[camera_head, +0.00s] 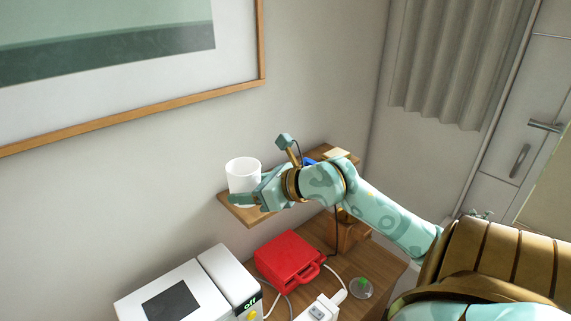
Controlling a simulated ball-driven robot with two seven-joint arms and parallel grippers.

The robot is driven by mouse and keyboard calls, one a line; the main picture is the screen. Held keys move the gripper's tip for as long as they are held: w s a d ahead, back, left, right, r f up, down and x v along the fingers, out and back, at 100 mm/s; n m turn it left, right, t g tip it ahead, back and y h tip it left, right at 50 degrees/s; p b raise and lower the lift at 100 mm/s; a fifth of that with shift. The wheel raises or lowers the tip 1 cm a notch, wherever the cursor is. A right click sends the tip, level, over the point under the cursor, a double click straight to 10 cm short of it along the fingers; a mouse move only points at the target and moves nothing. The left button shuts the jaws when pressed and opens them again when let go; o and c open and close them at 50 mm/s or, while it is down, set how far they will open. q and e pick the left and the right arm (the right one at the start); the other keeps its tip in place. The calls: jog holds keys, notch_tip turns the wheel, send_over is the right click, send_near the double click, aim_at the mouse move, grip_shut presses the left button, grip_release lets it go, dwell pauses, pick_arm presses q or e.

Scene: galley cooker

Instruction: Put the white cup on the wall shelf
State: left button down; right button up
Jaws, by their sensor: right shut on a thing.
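The white cup (243,174) is upright at the left end of the wooden wall shelf (243,215), over the shelf board. My right gripper (246,199) is shut on the cup low on its near side, reaching in from the right. Whether the cup's base touches the board cannot be told, because the gripper hides it. My right arm covers the middle of the shelf. My left gripper is not in view.
Below the shelf stand a red case (289,260) and a white machine (186,296) on a wooden counter (377,266). A light item (337,154) lies at the shelf's right end. A framed picture (262,45) hangs above left.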

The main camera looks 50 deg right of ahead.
jog(key=w+d+f, duration=0.2)
jog(key=d+f, duration=0.1)
jog(key=w+d+f, duration=0.2)
jog(key=w+d, duration=0.1)
jog(key=w+d+f, duration=0.3)
jog(key=shift+w+d+f+p, duration=0.25)
jog(key=shift+d+f+p, duration=0.1)
jog(key=shift+d, duration=0.05)
jog(key=shift+w+d+f, duration=0.15)
jog(key=shift+f, duration=0.15)
jog(key=f, duration=0.3)
jog(key=shift+w+d+f, duration=0.1)
jog(key=shift+w+d, duration=0.1)
jog(key=shift+d, duration=0.1)
jog(key=shift+f, duration=0.25)
